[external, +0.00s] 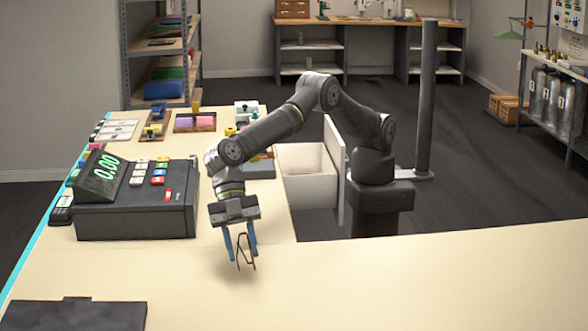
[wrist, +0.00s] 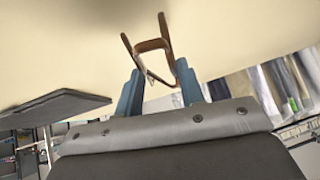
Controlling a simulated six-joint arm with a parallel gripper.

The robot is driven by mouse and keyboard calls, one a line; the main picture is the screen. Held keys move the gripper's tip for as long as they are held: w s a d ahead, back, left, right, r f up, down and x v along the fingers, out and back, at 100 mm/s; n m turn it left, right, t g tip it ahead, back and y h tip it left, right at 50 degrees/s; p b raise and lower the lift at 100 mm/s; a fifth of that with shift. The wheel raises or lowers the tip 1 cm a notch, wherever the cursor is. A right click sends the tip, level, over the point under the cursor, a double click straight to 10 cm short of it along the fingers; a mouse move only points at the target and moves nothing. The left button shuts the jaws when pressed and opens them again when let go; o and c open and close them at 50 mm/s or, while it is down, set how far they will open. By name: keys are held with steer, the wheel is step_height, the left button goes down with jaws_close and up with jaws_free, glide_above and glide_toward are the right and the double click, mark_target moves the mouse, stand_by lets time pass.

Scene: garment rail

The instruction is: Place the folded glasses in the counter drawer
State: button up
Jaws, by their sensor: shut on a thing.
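The folded glasses (external: 246,265) have a thin brown frame and hang below my gripper (external: 240,246), just above or at the counter top; I cannot tell if they touch it. My gripper points down with its blue fingers shut on the glasses. In the wrist view the glasses (wrist: 151,46) sit between the fingertips of my gripper (wrist: 160,84), with parts reaching out beyond them. The counter drawer (external: 308,177) is white and pulled open at the counter's right edge, beside my arm base. Its inside is partly visible and looks empty.
A dark cash register (external: 137,197) stands on the counter left of my gripper. A dark flat pad (external: 75,315) lies at the front left. Small trays and boxes (external: 195,122) crowd the counter's far end. The counter to the right of my gripper (external: 400,280) is clear.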

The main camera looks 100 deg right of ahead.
steer(key=f, duration=0.1)
steer(key=a+f, duration=0.1)
steer(key=s+a+f, duration=0.1)
steer(key=shift+f, duration=1)
steer(key=shift+f, duration=0.1)
steer(key=o, duration=1)
steer(key=shift+d, duration=0.1)
steer(key=v, duration=1.6)
steer(key=shift+o, duration=0.6)
steer(key=shift+w+d+r, duration=0.1)
steer(key=shift+d+r, duration=0.35)
